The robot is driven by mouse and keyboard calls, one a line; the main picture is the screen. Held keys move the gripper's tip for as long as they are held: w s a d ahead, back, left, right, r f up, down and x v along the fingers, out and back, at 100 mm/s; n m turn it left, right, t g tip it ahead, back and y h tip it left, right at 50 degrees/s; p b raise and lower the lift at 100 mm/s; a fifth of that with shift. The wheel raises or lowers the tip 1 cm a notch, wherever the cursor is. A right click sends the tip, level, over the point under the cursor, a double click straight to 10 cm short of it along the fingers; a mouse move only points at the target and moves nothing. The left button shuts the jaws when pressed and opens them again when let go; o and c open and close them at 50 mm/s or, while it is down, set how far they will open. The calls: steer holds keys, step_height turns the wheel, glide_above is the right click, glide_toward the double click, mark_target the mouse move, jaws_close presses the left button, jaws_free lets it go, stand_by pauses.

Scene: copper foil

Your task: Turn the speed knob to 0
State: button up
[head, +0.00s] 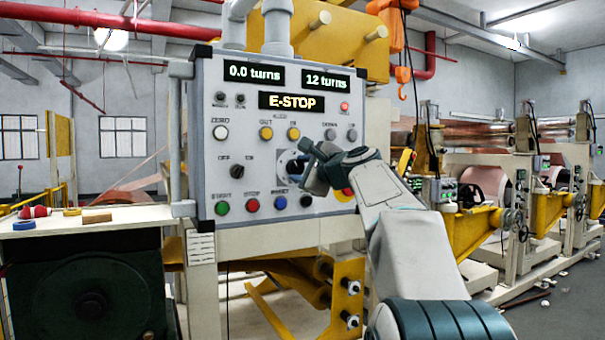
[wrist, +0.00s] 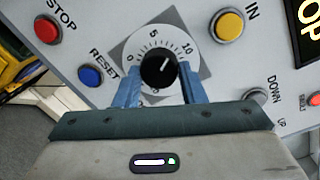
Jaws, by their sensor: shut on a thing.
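The speed knob (wrist: 158,71) is a round black knob on a white dial (wrist: 154,36) marked 0, 5 and 10. In the wrist view its white pointer line slants up and right, between the 5 and the 10. My gripper (wrist: 160,74) has its two blue fingers on either side of the knob and is shut on it. In the head view my gripper (head: 303,171) is at the control panel (head: 208,120), in front of the dial (head: 284,160), and hides most of the knob.
Around the dial are a red stop button (wrist: 46,29), a blue reset button (wrist: 90,76) and a yellow button (wrist: 229,25). The panel display (head: 291,102) reads E-STOP. A red-and-yellow button (head: 343,194) is partly hidden behind my arm.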

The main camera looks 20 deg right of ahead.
steer(key=n+b, duration=0.1)
steer(key=n, duration=0.4)
steer(key=shift+a+b, duration=0.1)
steer(key=shift+b, duration=0.25)
steer(key=n+h+b, duration=0.1)
steer(key=n, duration=0.4)
steer(key=shift+b, duration=0.35)
steer(key=n+h+b, duration=0.1)
steer(key=n, duration=0.4)
steer(key=shift+a+b, duration=0.15)
steer(key=shift+b, duration=0.25)
steer(key=n+b, duration=0.1)
steer(key=n, duration=0.3)
steer(key=shift+r+n+h+b, duration=0.1)
steer(key=shift+n+h+b, duration=0.2)
steer(key=o, duration=1)
steer(key=shift+s+r, duration=0.1)
